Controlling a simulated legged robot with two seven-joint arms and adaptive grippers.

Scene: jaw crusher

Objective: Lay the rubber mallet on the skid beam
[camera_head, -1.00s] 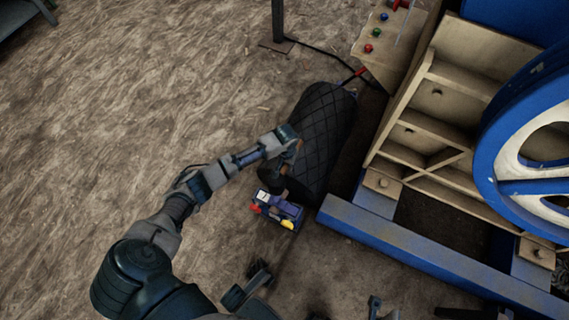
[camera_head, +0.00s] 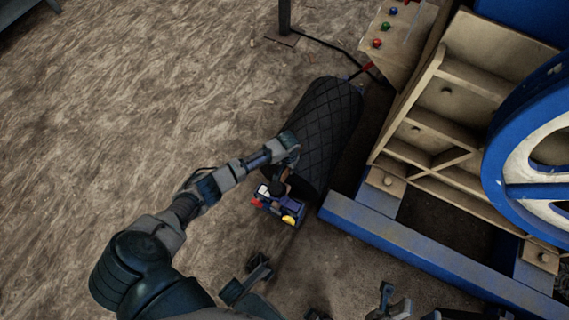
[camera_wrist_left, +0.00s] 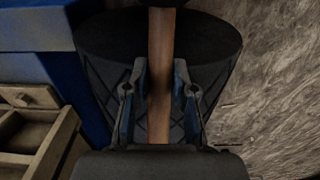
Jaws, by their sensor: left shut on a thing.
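The rubber mallet shows its brown handle (camera_wrist_left: 161,75) upright in the left wrist view, between the two fingers of my left gripper (camera_wrist_left: 159,92). The gripper is shut on this handle. Its dark head is mostly cut off at the top edge there. In the head view my left gripper (camera_head: 286,165) is over the near end of a black quilted cylinder, and the mallet is small and partly hidden. The skid beam (camera_head: 430,257) is the long blue beam at lower right, apart from the mallet. Blue metal also shows at upper left in the wrist view.
The black quilted cylinder (camera_head: 325,125) stands left of the crusher frame (camera_head: 440,110). A small blue holder (camera_head: 280,205) with red, white and yellow items is just below my gripper. A blue flywheel (camera_head: 510,160) is at right. Open floor lies left.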

